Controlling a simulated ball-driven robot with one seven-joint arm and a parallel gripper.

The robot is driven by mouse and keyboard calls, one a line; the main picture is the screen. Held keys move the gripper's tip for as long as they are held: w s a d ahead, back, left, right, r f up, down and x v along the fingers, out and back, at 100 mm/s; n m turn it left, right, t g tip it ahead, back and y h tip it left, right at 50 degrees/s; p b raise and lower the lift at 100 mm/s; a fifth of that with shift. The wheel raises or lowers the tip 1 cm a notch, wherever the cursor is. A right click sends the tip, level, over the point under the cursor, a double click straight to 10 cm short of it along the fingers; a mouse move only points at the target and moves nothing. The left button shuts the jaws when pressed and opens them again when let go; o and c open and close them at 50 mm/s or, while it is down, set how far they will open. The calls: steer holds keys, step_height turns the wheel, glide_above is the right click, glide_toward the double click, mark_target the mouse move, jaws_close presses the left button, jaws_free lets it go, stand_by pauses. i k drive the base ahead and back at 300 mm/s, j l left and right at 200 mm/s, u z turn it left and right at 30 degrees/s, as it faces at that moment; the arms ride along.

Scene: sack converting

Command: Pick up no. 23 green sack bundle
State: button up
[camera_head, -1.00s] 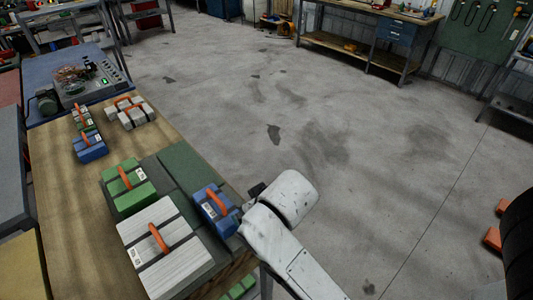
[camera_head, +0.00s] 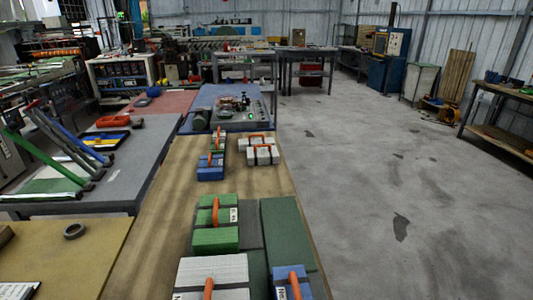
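The label is too small to read as no. 23. A second, smaller green bundle (camera_head: 217,146) shows farther up the table, partly behind a blue bundle (camera_head: 210,171). A white bundle (camera_head: 228,271) stands right in front of the larger green one, and a blue bundle (camera_head: 291,275) is at the lower right, cut by the frame edge. My gripper is not in view.
Flat dark green pads (camera_head: 285,235) lie right of the green bundle. White bundles (camera_head: 262,155) stand farther back. A blue bench with a control box (camera_head: 236,112) is beyond, a grey bench (camera_head: 125,165) with tools is left. The concrete floor (camera_head: 370,200) at right is clear.

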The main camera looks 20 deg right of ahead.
mark_target(218, 148)
steer(key=i+l+z, duration=0.2)
steer(key=l+z, duration=0.2)
steer(key=i+l+z, duration=0.6)
steer(key=l+z, duration=0.15)
steer(key=i+l, duration=0.15)
steer(key=i, duration=0.25)
steer(key=i+l+u, duration=0.1)
steer(key=i, duration=0.3)
steer(key=i+u, duration=0.25)
steer(key=u, duration=0.15)
steer(key=i+u, duration=0.35)
steer(key=i+l+u, duration=0.1)
steer(key=u, duration=0.3)
steer(key=i+l+u, duration=0.35)
steer(key=j, duration=0.1)
